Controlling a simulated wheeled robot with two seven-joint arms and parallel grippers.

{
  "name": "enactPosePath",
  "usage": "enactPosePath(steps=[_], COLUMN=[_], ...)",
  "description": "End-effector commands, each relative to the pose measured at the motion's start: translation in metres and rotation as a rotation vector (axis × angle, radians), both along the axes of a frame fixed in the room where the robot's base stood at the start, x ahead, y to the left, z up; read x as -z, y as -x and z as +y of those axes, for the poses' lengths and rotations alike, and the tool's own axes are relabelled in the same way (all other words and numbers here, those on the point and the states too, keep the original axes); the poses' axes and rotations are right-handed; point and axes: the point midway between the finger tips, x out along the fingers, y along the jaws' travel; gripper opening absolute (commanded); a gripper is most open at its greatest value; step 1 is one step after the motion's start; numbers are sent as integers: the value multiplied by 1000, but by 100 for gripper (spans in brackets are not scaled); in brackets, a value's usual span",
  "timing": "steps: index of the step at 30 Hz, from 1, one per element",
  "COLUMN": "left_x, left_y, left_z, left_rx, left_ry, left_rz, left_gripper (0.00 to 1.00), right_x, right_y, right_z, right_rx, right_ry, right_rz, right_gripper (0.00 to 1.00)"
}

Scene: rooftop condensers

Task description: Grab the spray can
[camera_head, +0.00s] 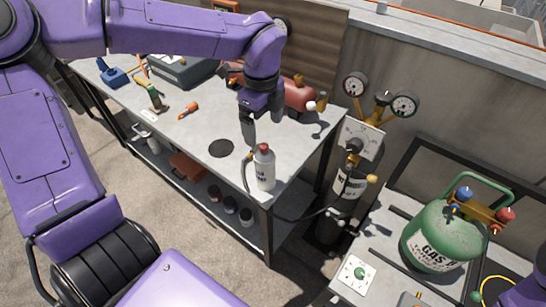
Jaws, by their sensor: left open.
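The spray can (265,172), white with dark lettering and a red cap, stands upright near the front right corner of the grey workbench (205,165). My left gripper (261,127) is open and points down above and just behind the can. It appears empty and apart from the can. Part of its fingers is hard to make out. My right gripper is not visible; only a purple piece of my right arm shows at the lower right edge.
A red cylinder (298,95) lies behind my left gripper. An orange-handled tool (188,110) and a dark disc (220,148) lie on the bench. A gauge stand (362,140) and green gas tank (436,238) are at right.

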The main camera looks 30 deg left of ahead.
Motion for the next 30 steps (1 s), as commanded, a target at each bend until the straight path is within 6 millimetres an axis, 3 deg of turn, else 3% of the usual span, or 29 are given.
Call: enactPosePath(steps=[3, 11, 15, 18, 24, 25, 30], left_x=[23, 57, 84, 95, 97, 97, 97], left_y=[0, -4, -6, -6, -6, -6, -6], left_z=[-1, -3, -3, -2, -1, -1, -1], left_rx=[4, 11, 9, 8, 7, 7, 7], left_ry=[0, -3, -3, -3, -3, -3, -3], left_rz=[7, 8, 7, 4, 2, 2, 2], left_gripper=[91, 91, 91, 91, 91, 88, 33], right_x=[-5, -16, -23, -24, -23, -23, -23], right_y=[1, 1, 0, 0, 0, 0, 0], right_z=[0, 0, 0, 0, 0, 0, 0], right_rx=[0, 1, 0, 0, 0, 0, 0], right_ry=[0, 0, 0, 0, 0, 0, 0], right_rz=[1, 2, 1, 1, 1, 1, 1], right_gripper=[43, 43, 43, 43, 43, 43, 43])
